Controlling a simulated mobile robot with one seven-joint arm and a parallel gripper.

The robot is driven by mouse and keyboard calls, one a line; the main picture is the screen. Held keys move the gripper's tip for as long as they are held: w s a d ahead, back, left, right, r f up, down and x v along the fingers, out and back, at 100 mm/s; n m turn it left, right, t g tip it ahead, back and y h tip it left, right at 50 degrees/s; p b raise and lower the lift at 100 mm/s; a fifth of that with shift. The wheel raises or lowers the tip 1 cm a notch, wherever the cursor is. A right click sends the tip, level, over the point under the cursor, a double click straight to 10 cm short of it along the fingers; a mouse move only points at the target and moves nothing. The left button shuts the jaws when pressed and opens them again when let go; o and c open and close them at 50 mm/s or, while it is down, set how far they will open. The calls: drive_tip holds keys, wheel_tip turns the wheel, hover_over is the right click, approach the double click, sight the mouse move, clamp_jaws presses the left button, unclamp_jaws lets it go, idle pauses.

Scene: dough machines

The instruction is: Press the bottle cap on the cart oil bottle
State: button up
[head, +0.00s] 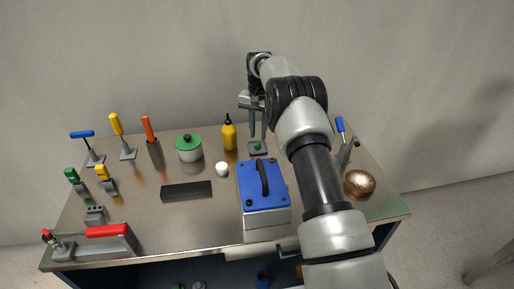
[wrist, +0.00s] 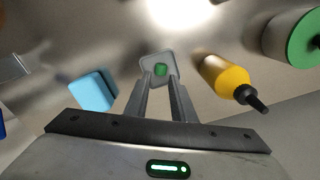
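The oil bottle is a yellow bottle (head: 229,137) with a dark pointed cap (head: 228,117), upright toward the back of the cart top. In the wrist view the bottle (wrist: 222,75) and its black cap (wrist: 256,103) are right of the fingers, apart from them. My gripper (head: 257,137) points down just right of the bottle in the head view. In the wrist view its two fingers (wrist: 160,80) have a gap between them with nothing held. Below them is a small grey pad (wrist: 150,58) with a green knob (wrist: 160,70); whether they touch it I cannot tell.
A blue-topped box (head: 263,185) with a handle stands nearer. A light-blue block (wrist: 93,92) is left of the fingers. Several levers line the cart's left side.

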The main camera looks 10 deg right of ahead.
sight(257, 144)
wheel_tip(257, 144, down, 5)
drive_tip(key=shift+a+r, duration=0.15)
drive_tip(key=shift+r, duration=0.05)
drive_tip(key=c, duration=0.6)
clamp_jaws()
